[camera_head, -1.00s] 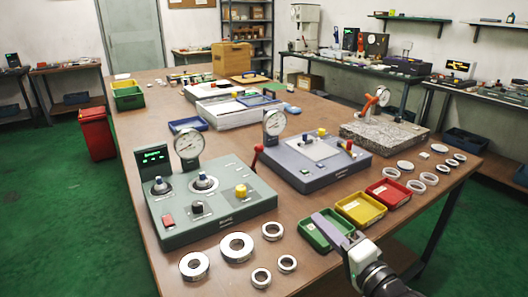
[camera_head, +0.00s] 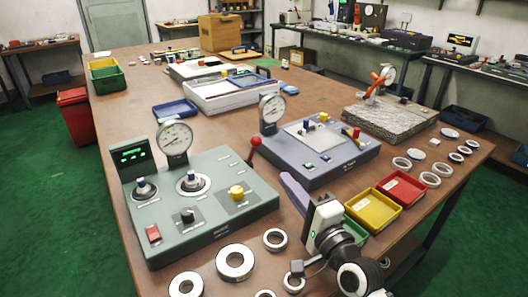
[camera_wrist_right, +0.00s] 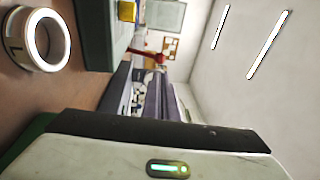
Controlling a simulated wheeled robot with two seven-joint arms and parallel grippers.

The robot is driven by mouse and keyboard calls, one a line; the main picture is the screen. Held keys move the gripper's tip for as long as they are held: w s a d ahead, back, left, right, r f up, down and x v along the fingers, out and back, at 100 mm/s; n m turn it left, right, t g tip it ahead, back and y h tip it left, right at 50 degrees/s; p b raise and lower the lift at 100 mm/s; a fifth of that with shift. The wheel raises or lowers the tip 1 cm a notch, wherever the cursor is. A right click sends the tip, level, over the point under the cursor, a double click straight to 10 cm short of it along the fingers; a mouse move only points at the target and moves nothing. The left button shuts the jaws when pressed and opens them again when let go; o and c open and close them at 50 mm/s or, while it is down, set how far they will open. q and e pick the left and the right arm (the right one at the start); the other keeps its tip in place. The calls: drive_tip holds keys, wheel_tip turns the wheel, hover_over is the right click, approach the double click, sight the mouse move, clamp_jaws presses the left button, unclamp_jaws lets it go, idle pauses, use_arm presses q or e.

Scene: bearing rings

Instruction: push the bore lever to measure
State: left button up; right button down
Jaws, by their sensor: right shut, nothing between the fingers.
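The bore lever (camera_head: 254,146), a dark rod with a red knob, stands at the right side of the green-grey gauge box (camera_head: 210,235). The box carries a round dial (camera_head: 175,138), a lit green display and several knobs. My right gripper (camera_head: 291,184), with purple fingers, is shut and empty. It is in front of and to the right of the lever, apart from it in the picture. In the right wrist view, the red knob of the lever (camera_wrist_right: 162,58) shows beyond the fingers. My left gripper is out of view.
Several metal rings, one a large ring (camera_head: 235,262), lie before the gauge box. The blue-grey gauge (camera_head: 325,165) stands right behind my right gripper. A yellow tray (camera_head: 372,211), a red tray (camera_head: 400,190) and a partly hidden green tray are to its right.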

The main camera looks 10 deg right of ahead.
approach(258, 144)
drive_tip(key=x, duration=0.5)
drive_tip(key=shift+f, duration=0.1)
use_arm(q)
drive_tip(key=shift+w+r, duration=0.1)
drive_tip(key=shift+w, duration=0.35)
use_arm(e)
drive_tip(key=shift+w+a, duration=0.15)
drive_tip(key=shift+w, duration=0.55)
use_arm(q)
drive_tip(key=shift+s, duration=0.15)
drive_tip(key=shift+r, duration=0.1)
